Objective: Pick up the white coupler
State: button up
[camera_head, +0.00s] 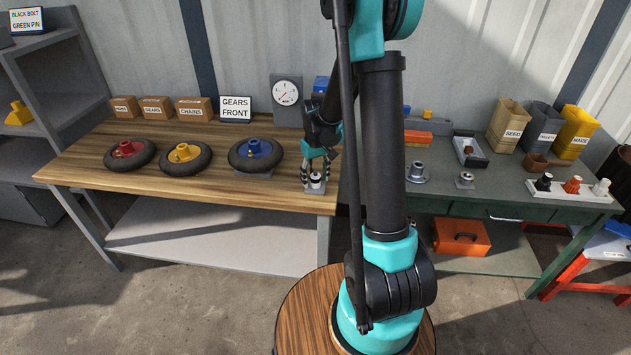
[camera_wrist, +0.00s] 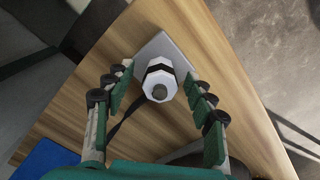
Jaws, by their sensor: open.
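The white coupler (camera_wrist: 161,72) is a faceted white piece with a black band and a grey centre stub. It stands on a small grey plate (camera_wrist: 155,46) on the wooden table. My gripper (camera_wrist: 158,78) is open, with its green-padded fingers on either side of the coupler and a gap visible on each side. In the head view my gripper (camera_head: 317,172) points down at the table's right end, over the white coupler (camera_head: 316,184), which the fingers partly hide.
Red, yellow and blue hubbed wheels (camera_head: 255,153) lie left of my gripper. A gauge (camera_head: 286,92) stands behind. The green bench (camera_head: 450,200) on the right holds metal fittings, bins and a white rack (camera_head: 572,194) with black, orange and white pieces.

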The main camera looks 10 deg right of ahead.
jog(key=shift+f, duration=0.25)
jog(key=shift+c, duration=0.6)
jog(key=c, duration=1)
jog(key=shift+r, duration=0.1)
jog(key=shift+c, duration=0.2)
